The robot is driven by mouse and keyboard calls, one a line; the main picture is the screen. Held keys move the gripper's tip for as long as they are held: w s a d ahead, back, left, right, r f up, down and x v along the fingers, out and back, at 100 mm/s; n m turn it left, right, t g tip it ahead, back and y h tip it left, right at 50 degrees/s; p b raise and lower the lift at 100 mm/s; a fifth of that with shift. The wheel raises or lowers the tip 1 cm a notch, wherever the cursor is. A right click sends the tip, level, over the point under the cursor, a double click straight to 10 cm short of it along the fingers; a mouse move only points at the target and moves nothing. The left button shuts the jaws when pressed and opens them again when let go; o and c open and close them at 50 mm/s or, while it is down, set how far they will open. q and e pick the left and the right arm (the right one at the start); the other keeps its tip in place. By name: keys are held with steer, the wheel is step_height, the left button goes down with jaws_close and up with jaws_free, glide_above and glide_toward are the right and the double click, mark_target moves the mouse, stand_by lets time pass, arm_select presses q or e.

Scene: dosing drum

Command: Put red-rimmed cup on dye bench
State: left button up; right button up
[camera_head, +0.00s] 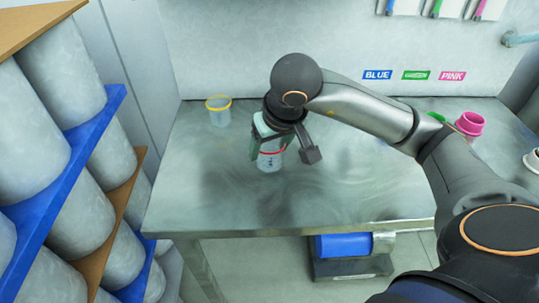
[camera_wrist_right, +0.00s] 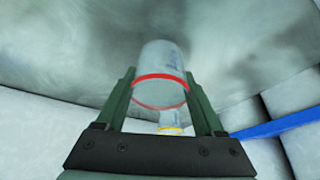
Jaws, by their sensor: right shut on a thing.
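The red-rimmed cup (camera_head: 268,162) is whitish and see-through with a red band. It is over the front middle of the grey metal bench (camera_head: 350,190), upright. My right gripper (camera_head: 270,149) is shut on it from above. In the right wrist view the cup (camera_wrist_right: 162,62) sits between the two green fingers, its red band near the fingertips. I cannot tell whether the cup's base touches the bench top or is slightly above it. My left gripper is not in view.
A yellow-rimmed cup (camera_head: 219,111) stands at the back left of the bench. A pink container (camera_head: 470,123) is at the right, beyond my arm. Blue, green and pink labels (camera_head: 414,75) are on the back wall. Large grey drums (camera_head: 63,75) fill a rack at left.

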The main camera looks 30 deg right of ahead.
step_height(320, 180, down, 2)
steer(key=shift+f, duration=0.1)
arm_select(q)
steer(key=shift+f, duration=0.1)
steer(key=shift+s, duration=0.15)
arm_select(e)
steer(key=shift+f+b, duration=0.25)
steer(key=shift+b, duration=0.1)
steer(key=o, duration=1.3)
steer(key=shift+r, duration=0.1)
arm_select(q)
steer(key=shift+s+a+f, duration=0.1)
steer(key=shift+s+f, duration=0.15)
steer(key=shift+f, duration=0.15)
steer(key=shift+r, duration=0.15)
arm_select(e)
steer(key=shift+r, duration=0.1)
